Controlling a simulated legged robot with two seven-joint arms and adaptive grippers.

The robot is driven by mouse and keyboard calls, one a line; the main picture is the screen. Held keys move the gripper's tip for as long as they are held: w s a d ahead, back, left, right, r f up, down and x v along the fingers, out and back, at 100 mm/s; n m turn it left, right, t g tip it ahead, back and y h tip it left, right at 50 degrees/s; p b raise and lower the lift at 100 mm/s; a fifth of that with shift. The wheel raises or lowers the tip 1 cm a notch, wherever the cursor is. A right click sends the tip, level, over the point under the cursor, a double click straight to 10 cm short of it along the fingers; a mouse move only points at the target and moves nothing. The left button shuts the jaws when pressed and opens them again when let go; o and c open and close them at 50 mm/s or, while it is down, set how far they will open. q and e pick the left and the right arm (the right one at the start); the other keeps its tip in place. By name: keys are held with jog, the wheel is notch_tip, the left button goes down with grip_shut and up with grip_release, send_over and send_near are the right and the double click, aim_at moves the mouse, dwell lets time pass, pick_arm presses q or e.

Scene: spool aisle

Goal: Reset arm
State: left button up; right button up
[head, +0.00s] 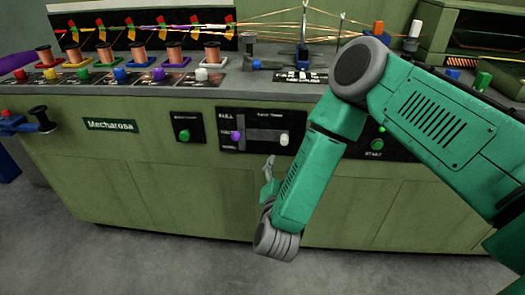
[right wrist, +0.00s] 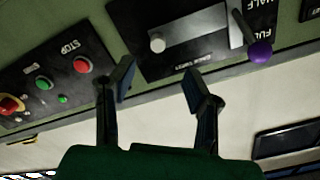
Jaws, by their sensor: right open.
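My right gripper (head: 269,168) hangs in front of the green machine's front face, partly hidden by my own forearm in the head view. In the right wrist view its two fingers (right wrist: 158,84) are apart with nothing between them. Beyond them is a black panel (right wrist: 180,62) with a grey slot, a white knob (right wrist: 157,44) and a purple knob (right wrist: 260,52). In the head view the same purple knob (head: 236,135) is at the panel's left and the white knob (head: 284,140) at its right. The fingers appear apart from both knobs. My left gripper is out of view.
Several copper spools (head: 103,53) stand on the machine's top behind coloured buttons. A green button (head: 184,134) is left of the panel. The wrist view shows a red stop button (right wrist: 82,65) on another panel. Grey floor (head: 120,262) lies clear in front.

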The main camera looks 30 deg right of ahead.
jog(key=s+a+f+n+g+y+p, duration=0.45)
jog(key=s+f+n+g+y, duration=0.25)
jog(key=s+f+n+y, duration=0.4)
jog(key=s+d+n+g+h, duration=0.1)
jog(key=s+g, duration=0.3)
jog(key=s, duration=0.6)
jog(key=s+d+f+n+g, duration=0.1)
jog(key=s+d+g, duration=0.2)
jog(key=s, duration=0.7)
jog(key=shift+s+f+n+g+h+p, duration=0.15)
jog(key=shift+f+n+g+h+p, duration=0.15)
jog(key=shift+g+h+p, duration=0.1)
jog(key=shift+a, duration=0.1)
dwell(0.5)
